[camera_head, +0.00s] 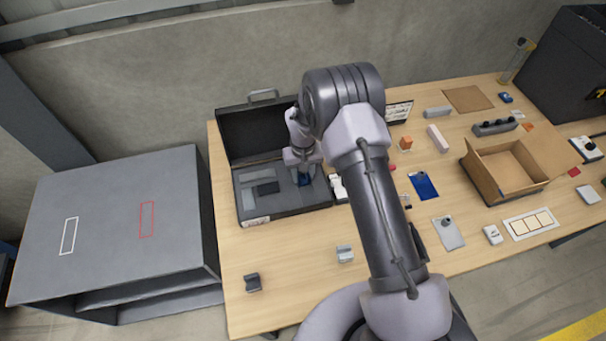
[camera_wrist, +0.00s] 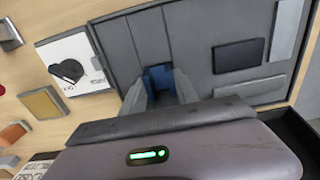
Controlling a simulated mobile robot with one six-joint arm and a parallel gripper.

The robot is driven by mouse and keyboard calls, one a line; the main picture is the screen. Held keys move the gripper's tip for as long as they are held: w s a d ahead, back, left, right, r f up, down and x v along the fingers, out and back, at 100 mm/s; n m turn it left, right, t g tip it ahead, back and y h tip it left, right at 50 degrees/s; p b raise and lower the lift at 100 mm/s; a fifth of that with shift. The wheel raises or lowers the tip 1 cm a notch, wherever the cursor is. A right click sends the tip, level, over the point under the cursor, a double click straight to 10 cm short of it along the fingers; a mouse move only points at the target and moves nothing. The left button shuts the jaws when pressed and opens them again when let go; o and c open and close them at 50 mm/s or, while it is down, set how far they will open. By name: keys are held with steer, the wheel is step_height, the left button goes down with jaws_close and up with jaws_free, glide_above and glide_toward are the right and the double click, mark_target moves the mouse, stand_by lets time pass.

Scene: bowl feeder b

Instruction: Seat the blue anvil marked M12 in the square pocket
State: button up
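A small blue block (camera_head: 305,180), which I take for the anvil, is at the right side of the open case's grey insert (camera_head: 248,205). In the wrist view the blue block (camera_wrist: 159,80) sits between my two fingertips, and the fingers appear to touch its sides. My gripper (camera_head: 303,172) points down over the insert. No M12 mark is readable. The square pocket cannot be made out; the block and fingers cover that part of the insert. I cannot tell whether the block is in a recess or above it. A dark rectangular shape (camera_wrist: 238,55) lies elsewhere in the insert.
The case's raised lid (camera_head: 255,130) stands behind the insert. A white card with a dark part (camera_wrist: 78,68) lies close beside the case. A cardboard box (camera_head: 495,185), a blue plate (camera_head: 423,186) and small blocks occupy the table's right. The front left holds a dark block (camera_head: 252,283).

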steer(key=o, duration=0.3)
step_height(320, 180, up, 18)
steer(key=p, duration=0.2)
step_height(320, 180, up, 14)
steer(key=m+t+y, duration=0.1)
steer(key=m+t, duration=0.1)
steer(key=m, duration=0.1)
glide_above(305, 180)
steer(key=s+d, duration=0.3)
steer(key=s, duration=0.3)
steer(key=s+d+r+m+t, duration=0.1)
steer(key=s+r, duration=0.2)
steer(key=s, duration=0.4)
steer(key=s+d+r+m+t, duration=0.1)
steer(key=s+r, duration=0.2)
steer(key=s, duration=0.5)
steer(key=s+d+r+m+t+y, duration=0.1)
steer(key=s+r, duration=0.3)
steer(key=s, duration=0.4)
steer(key=shift+d+m+t, duration=0.3)
steer(key=shift+t, duration=0.1)
